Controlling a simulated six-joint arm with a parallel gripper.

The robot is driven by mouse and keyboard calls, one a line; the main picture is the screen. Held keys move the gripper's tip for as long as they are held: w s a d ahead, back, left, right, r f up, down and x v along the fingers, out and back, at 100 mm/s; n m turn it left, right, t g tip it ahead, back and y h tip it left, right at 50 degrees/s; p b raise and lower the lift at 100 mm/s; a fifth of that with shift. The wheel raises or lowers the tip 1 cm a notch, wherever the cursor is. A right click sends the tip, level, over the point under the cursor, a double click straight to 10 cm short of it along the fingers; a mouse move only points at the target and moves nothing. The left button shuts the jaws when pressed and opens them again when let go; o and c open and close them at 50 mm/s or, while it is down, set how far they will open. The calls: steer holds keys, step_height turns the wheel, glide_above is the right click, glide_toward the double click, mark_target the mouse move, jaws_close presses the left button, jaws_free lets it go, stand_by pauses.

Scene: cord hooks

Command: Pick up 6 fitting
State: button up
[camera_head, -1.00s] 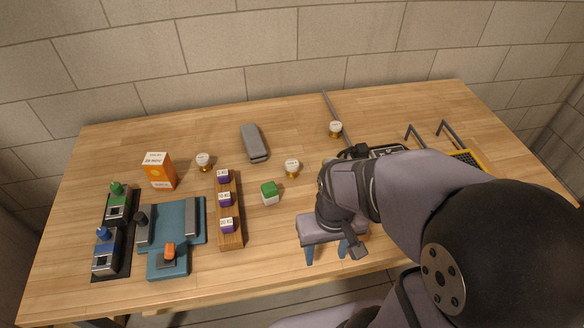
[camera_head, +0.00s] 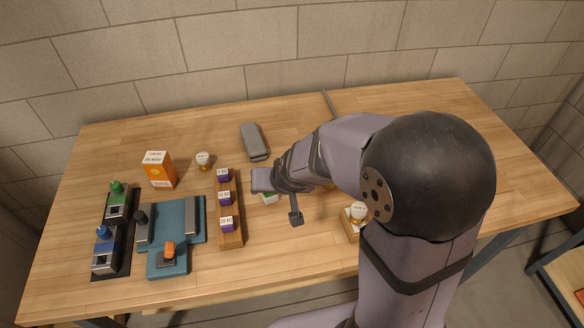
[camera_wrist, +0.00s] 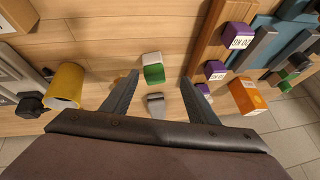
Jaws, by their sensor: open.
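In the head view, a brass fitting with a white labelled top (camera_head: 204,160) stands near the orange box. Another brass fitting (camera_head: 358,213) stands at a small wooden block by my arm. Their labels are too small to read, so I cannot tell which is the 6 fitting. In the wrist view, a yellow cylinder (camera_wrist: 65,86) lies left of my gripper, beside a black knob. My gripper (camera_wrist: 160,76) is open and empty, with a green and white block (camera_wrist: 153,69) showing between its fingers. My arm hides the table's middle right.
A wooden rack (camera_head: 230,238) with purple labelled blocks stands left of my gripper. Farther left are the orange box (camera_head: 160,170), a teal fixture (camera_head: 182,222) and a dark tray with green and blue knobs. A grey case (camera_head: 253,142) lies behind.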

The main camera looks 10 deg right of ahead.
steer(key=w+r+m+t+h, duration=0.2)
steer(key=w+m+t+h, duration=0.15)
steer(key=w, duration=0.75)
steer(key=shift+s+d+f+m+h, duration=0.25)
steer(key=shift+d+f+m+h, duration=0.5)
steer(key=shift+h, duration=0.55)
steer(key=shift+s+d+f+m+h, duration=0.25)
steer(key=shift+d+f+m+h, duration=0.45)
steer(key=shift+h, duration=0.55)
steer(key=shift+s+d+f+m+h, duration=0.25)
steer(key=shift+d+f+m+h, duration=0.35)
steer(key=shift+d+f+h, duration=0.5)
steer(key=shift+a+f+p, duration=0.2)
steer(key=shift+f+p, duration=0.25)
steer(key=shift+f, duration=0.3)
steer(key=shift+x, duration=1.05)
steer(key=shift+w+d+f, duration=0.25)
steer(key=shift+w+d, duration=0.05)
steer(key=shift+w, duration=0.05)
steer(key=shift+c, duration=0.6)
